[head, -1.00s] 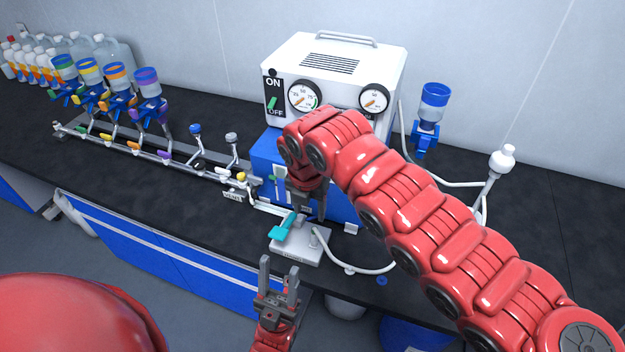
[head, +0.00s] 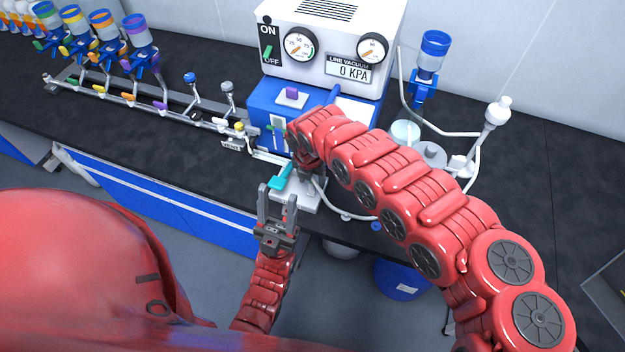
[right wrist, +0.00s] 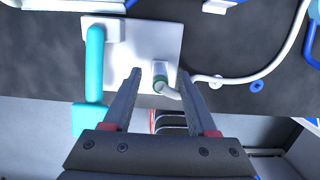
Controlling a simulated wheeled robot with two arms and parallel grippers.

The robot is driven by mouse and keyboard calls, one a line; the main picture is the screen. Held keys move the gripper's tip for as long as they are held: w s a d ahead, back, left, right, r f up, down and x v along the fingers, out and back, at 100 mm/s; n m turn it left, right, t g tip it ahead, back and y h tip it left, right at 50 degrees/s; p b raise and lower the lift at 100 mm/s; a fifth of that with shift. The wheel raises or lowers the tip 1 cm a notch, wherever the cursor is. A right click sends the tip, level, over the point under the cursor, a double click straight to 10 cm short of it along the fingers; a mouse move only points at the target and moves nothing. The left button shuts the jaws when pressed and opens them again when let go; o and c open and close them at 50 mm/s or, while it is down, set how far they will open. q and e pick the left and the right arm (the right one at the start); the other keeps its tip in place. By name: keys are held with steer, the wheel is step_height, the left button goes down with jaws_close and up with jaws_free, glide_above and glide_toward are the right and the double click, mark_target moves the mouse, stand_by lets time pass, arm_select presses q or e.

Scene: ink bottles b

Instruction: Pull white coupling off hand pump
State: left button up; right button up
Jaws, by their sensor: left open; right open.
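The hand pump has a pale base plate (head: 311,203) near the bench's front edge and a teal lever (head: 280,177). In the right wrist view its plate (right wrist: 143,42) and teal lever (right wrist: 94,65) show clearly. The white coupling (right wrist: 159,69), with a green ring and a pale hose end below it, stands on the plate. My right gripper (right wrist: 159,74) is open, with one finger on each side of the coupling; contact is not visible. In the head view my right gripper (head: 309,176) is partly hidden by its arm. My left gripper (head: 277,198) is open and empty, in front of the pump.
A pale hose (right wrist: 270,70) runs right from the pump. Behind stands the white and blue vacuum unit (head: 330,45), its display reading 0 KPA. A manifold with valves (head: 150,103) lies left. A blue bin (head: 400,278) stands below the bench edge.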

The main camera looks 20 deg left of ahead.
mark_target(312, 180)
steer(key=shift+w+f, duration=0.15)
steer(key=shift+f, duration=0.65)
steer(key=shift+w+f, duration=0.15)
steer(key=shift+f, duration=0.65)
jaws_close()
